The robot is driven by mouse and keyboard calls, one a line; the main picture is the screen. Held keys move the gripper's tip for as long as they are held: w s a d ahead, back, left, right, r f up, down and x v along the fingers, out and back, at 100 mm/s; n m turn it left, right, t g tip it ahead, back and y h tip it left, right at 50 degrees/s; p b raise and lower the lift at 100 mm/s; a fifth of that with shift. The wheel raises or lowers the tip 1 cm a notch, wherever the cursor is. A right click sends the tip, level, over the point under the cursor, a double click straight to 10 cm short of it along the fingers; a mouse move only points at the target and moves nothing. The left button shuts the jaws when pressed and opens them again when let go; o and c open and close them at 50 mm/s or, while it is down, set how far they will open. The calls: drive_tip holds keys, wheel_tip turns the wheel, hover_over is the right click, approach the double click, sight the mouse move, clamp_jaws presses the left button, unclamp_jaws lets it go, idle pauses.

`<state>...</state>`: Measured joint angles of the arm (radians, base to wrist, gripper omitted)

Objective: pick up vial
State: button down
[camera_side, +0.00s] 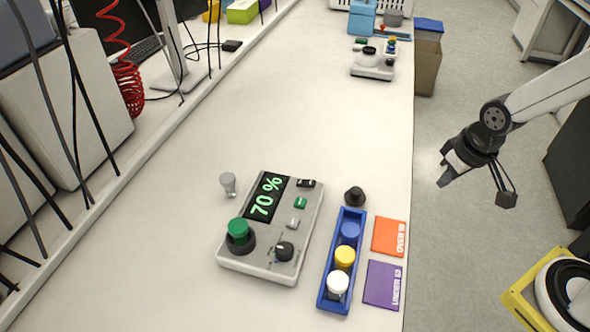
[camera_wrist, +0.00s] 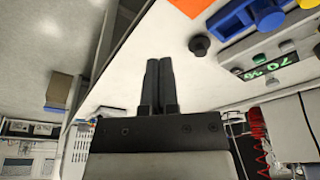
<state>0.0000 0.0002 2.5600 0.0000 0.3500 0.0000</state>
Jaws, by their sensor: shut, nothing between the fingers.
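Vials with coloured caps stand in a long blue rack (camera_side: 324,296) on the bench in the side view. A white-capped vial (camera_side: 338,286) is at the near end, a yellow-capped one (camera_side: 344,257) in the middle and a blue-capped one (camera_side: 350,230) at the far end. The vial bodies are mostly hidden. My gripper (camera_side: 445,179) is off the bench's right edge, well right of the rack and touching nothing. In the wrist view its two dark fingers (camera_wrist: 159,65) are together and empty. Part of the blue rack (camera_wrist: 232,22) shows at the upper right there.
A grey reactor unit (camera_side: 258,262) reading 70 % stands left of the rack. A black knob-shaped piece (camera_side: 355,195) is beyond the rack. Orange (camera_side: 389,237) and purple (camera_side: 383,284) cards lie right of it. A small grey piece (camera_side: 228,184) stands further left.

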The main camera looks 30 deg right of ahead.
drive_tip(key=c, duration=1.3)
unclamp_jaws()
drive_tip(key=o, duration=1.2)
drive_tip(key=w+a+r+n, duration=0.1)
drive_tip(key=w+a+n, duration=0.4)
drive_tip(key=w+a, duration=0.25)
drive_tip(key=n+g, duration=0.3)
drive_tip(key=n, duration=1.2)
hover_over(238, 225)
drive_tip(key=shift+w+f, duration=0.1)
drive_tip(key=shift+f, duration=1.95)
